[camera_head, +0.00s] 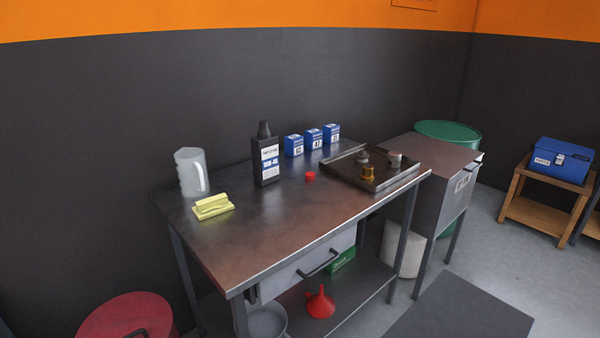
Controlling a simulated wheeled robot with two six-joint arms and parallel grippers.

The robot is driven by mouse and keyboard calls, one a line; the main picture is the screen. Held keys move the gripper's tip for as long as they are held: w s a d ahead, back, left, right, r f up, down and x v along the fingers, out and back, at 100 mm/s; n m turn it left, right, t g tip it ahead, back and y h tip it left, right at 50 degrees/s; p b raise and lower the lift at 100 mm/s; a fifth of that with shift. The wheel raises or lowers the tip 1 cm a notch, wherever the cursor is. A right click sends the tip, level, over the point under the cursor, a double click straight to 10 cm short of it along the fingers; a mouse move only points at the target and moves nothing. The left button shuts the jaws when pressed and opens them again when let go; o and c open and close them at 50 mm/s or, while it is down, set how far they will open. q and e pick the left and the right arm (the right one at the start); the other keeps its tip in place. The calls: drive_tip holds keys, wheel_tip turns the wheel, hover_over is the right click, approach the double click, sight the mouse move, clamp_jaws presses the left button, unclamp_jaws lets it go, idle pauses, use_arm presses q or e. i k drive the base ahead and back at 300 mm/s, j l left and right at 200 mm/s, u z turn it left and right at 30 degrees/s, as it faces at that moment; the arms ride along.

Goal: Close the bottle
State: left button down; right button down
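A black bottle (266,163) with a white and blue label stands upright on the metal workbench (262,218), towards its back edge. Its dark neck (264,129) points up, and no red cap sits on it. A small red cap (310,176) lies on the bench top to the right of the bottle, apart from it. Neither of my grippers shows in the head view.
A white jug (188,172) and a folded yellow cloth (213,206) are left of the bottle. Several blue boxes (293,145) stand behind the cap. A metal tray (350,173) with small parts is at the right. The bench's front middle is clear.

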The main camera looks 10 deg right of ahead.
sight(265, 146)
drive_tip(key=i+l+u, duration=0.2)
drive_tip(key=l, duration=0.2)
drive_tip(key=i+l+u, duration=0.15)
drive_tip(key=l, duration=0.25)
drive_tip(key=i+l+u, duration=0.2)
drive_tip(key=l, duration=0.2)
drive_tip(key=i+l+u, duration=0.2)
drive_tip(key=l, duration=0.25)
drive_tip(key=l+u, duration=0.15)
drive_tip(key=l, duration=0.3)
drive_tip(key=l+u, duration=0.2)
drive_tip(key=l, duration=0.25)
